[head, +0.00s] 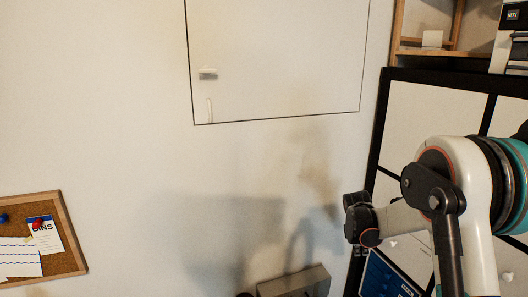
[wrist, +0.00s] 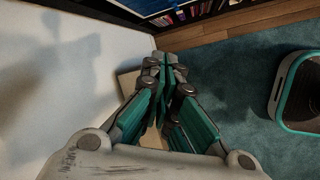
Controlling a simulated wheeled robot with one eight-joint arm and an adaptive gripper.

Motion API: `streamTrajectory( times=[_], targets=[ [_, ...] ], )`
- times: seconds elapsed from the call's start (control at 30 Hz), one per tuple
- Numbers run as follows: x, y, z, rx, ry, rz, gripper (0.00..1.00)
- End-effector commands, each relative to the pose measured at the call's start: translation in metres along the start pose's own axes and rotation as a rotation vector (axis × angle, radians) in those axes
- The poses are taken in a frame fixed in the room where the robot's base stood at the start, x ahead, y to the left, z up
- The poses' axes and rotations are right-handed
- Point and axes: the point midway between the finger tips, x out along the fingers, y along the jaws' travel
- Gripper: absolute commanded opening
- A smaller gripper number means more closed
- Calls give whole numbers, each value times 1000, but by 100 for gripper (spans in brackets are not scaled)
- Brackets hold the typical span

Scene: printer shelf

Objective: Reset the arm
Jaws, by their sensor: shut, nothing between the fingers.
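My gripper (wrist: 166,62) shows in the wrist view, with its teal and grey fingers brought together at the tips. It is shut and nothing shows between the fingertips. It hangs over a pale box-like thing and the teal carpet (wrist: 225,75), close to a white wall. In the head view my white arm with teal and black joints reaches in from the right. I cannot make out the gripper's fingers there.
A black-framed cabinet (head: 388,110) with pale panels stands at the right behind my arm. A grey box (head: 295,283) is at the bottom. A cork board (head: 62,262) hangs at the left. A teal-rimmed grey thing (wrist: 297,90) stands on the carpet.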

Motion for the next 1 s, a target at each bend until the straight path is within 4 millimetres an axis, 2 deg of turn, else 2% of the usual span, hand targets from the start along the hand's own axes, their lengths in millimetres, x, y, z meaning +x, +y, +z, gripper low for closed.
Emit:
streamTrajectory(
  times=[0.03, 0.2, 0.5, 0.7, 1.0],
  targets=[
    [-22, -4, 1, 43, 11, 10, 0],
    [-84, -21, 2, 203, 53, 40, 0],
    [-178, -69, 5, 488, 138, 77, 0],
    [-228, -112, 5, 678, 203, 89, 0],
    [-279, -187, 5, 965, 307, 85, 0]
  ],
)
